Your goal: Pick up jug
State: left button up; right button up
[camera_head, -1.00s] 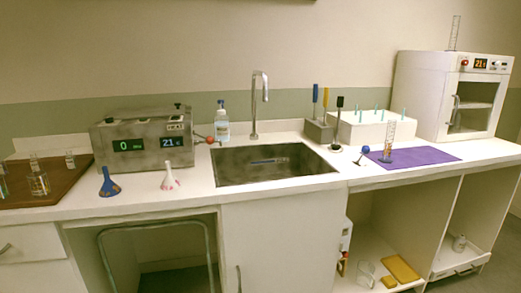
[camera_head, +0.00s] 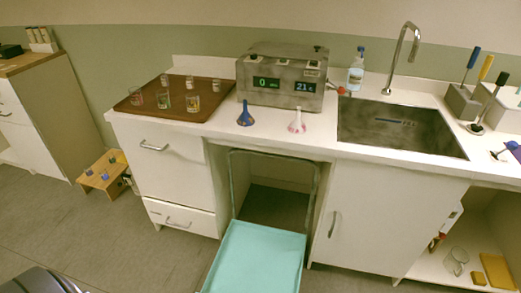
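A clear vessel that looks like a glass jug (camera_head: 456,262) stands in the open lower compartment at the right, beside a yellow block; its handle is too small to make out. Several small glass vessels (camera_head: 192,102) stand on a brown tray (camera_head: 150,109) on the counter at the left, some with coloured contents. I cannot tell for sure which vessel is the jug. Neither of my grippers is in view.
A grey heater box (camera_head: 283,80), a blue funnel (camera_head: 245,115) and a white funnel (camera_head: 297,121) stand left of the sink (camera_head: 400,125). A turquoise cart (camera_head: 258,258) sits before the counter. A low wooden stand (camera_head: 104,175) is on the floor, left. Open floor lies front left.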

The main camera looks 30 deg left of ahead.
aim_at(456, 264)
jog(key=i+l, duration=0.15)
jog(key=l, duration=0.2)
jog(key=i+l+u, duration=0.15)
jog(key=l, duration=0.2)
jog(key=i+l, duration=0.1)
jog(key=l, duration=0.25)
jog(key=u, duration=1.8)
jog(key=z, duration=2.6)
jog(key=u, duration=0.1)
